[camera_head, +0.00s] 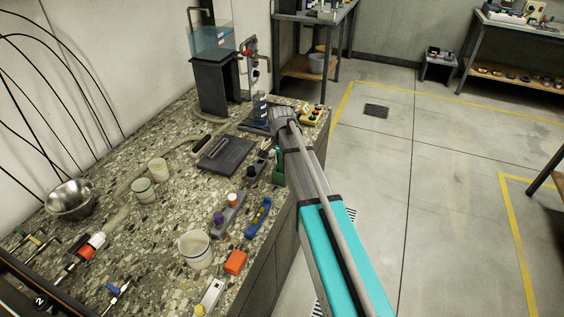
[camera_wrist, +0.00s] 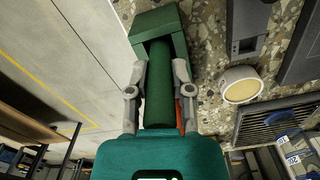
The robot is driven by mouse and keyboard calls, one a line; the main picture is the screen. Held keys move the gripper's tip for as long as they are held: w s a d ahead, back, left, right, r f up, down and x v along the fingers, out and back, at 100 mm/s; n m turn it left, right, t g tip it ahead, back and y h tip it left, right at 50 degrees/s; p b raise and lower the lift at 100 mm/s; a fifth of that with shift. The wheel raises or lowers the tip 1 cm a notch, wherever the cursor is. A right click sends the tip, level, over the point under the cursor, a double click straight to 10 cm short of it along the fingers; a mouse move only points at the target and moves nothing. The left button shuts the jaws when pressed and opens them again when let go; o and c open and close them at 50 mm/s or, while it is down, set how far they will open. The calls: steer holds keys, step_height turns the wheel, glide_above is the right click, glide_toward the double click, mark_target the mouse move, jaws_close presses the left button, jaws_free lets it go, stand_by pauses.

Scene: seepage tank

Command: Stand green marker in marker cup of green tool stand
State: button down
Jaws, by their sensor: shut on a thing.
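In the wrist view my gripper (camera_wrist: 161,68) is shut on the green marker (camera_wrist: 159,100), with one finger on each side of its shaft. Beyond the fingertips is the dark green tool stand (camera_wrist: 157,19). The marker's far end overlaps the opening between the stand's side walls. I cannot tell whether it is inside the marker cup or just above it. In the head view the green stand (camera_head: 279,171) shows at the bench's right edge, partly behind my arm.
The speckled bench (camera_head: 150,225) drops to the floor on its right. A dark flat plate (camera_head: 225,153), a grey holder with coloured caps (camera_head: 228,212), a blue tool (camera_head: 258,217), an orange block (camera_head: 235,262) and a white cup (camera_head: 195,250) stand near the stand.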

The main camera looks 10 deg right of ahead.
steer(key=shift+f, duration=0.2)
steer(key=c, duration=0.5)
jaws_free()
step_height(320, 180, up, 3)
steer(key=shift+f+p, duration=0.2)
steer(key=shift+p, duration=0.95)
steer(key=r+p, duration=0.3)
steer(key=shift+w+r, duration=0.25)
steer(key=shift+w, duration=0.1)
step_height(320, 180, up, 8)
steer(key=p, duration=0.8)
steer(key=shift+f, duration=0.15)
